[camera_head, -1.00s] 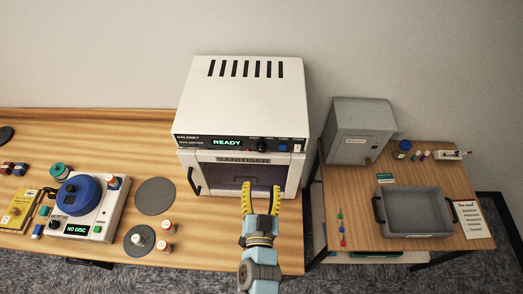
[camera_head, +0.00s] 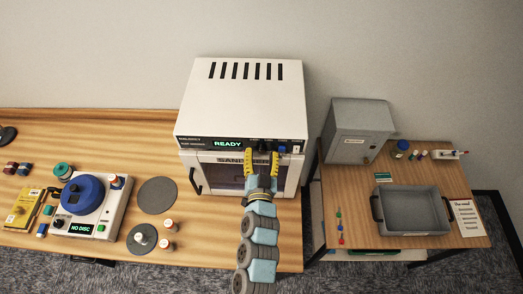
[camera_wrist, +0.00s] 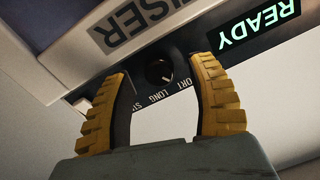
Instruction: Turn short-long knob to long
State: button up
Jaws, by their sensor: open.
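The short-long knob (camera_wrist: 157,72) is a round black dial on the dark front panel of the white sanitiser (camera_head: 243,100). The upside-down words LONG and SHORT, the latter partly covered, stand beside it in the wrist view. A small pale mark shows on its lower right edge there. My gripper (camera_head: 262,156) is open in front of the panel, its yellow fingers (camera_wrist: 160,68) on either side of the knob. Whether they touch it I cannot tell. In the head view the fingers largely hide the knob.
The green READY display (camera_head: 228,143) is left of the gripper, and a blue button (camera_head: 282,149) is close on its right. The sanitiser's dark door handle (camera_head: 195,181) sticks out below left. A grey tray (camera_head: 413,211) sits on the right table.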

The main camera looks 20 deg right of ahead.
jog(key=shift+w+d, duration=0.2)
jog(key=shift+w, duration=0.15)
grip_shut()
jog(key=shift+f+m+b, duration=0.1)
jog(key=shift+m+b, duration=0.5)
jog(key=shift+b, duration=0.25)
jog(key=shift+r, duration=0.2)
